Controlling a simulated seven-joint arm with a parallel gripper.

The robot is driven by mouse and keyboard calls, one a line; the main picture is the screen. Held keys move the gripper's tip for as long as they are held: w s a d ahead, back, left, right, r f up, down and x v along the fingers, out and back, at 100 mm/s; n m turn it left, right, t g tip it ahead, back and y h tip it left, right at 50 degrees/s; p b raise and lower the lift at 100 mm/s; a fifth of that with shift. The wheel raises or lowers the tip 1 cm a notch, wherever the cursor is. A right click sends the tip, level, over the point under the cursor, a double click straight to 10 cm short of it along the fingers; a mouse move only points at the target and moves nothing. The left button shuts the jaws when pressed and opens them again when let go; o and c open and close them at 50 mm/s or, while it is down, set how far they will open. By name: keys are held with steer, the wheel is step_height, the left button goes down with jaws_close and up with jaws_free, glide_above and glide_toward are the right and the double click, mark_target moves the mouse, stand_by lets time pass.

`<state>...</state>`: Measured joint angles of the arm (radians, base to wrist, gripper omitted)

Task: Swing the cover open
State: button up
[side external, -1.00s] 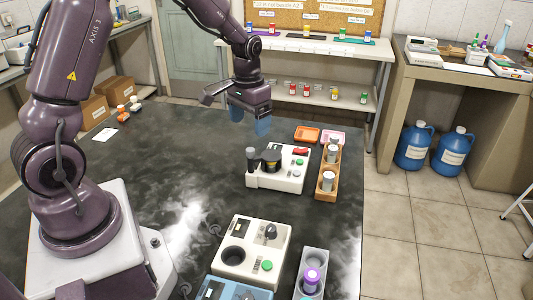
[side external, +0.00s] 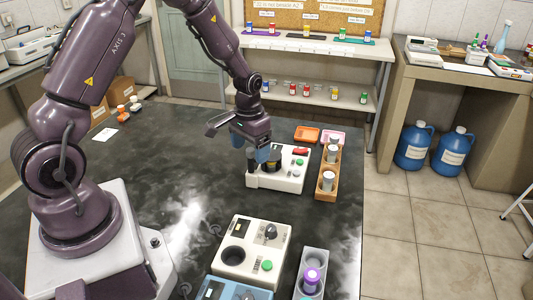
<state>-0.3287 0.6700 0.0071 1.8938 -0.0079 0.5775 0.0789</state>
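A white bench device (side external: 285,184) stands on the dark bench. It has a dark round cover (side external: 273,165), a grey upright post at its left (side external: 251,172), a red part (side external: 300,151) and a green button (side external: 299,162). My gripper (side external: 250,147) has blue fingers and points down over the device's left side, by the grey post and the cover. The fingers stand apart, so it looks open. The near finger hides part of the cover; I cannot tell whether it touches. The cover appears to lie down over the device.
A wooden rack (side external: 326,190) with grey-capped containers stands close right of the device. Orange (side external: 306,134) and pink trays lie behind. A second white device (side external: 252,249) and a grey rack (side external: 311,270) with a purple-capped vial are nearer. The bench left of the device is clear.

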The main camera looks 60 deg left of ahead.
steer(key=c, duration=1.3)
steer(key=n, duration=0.5)
steer(key=shift+n, duration=0.4)
steer(key=n, duration=0.6)
steer(key=n, duration=1.2)
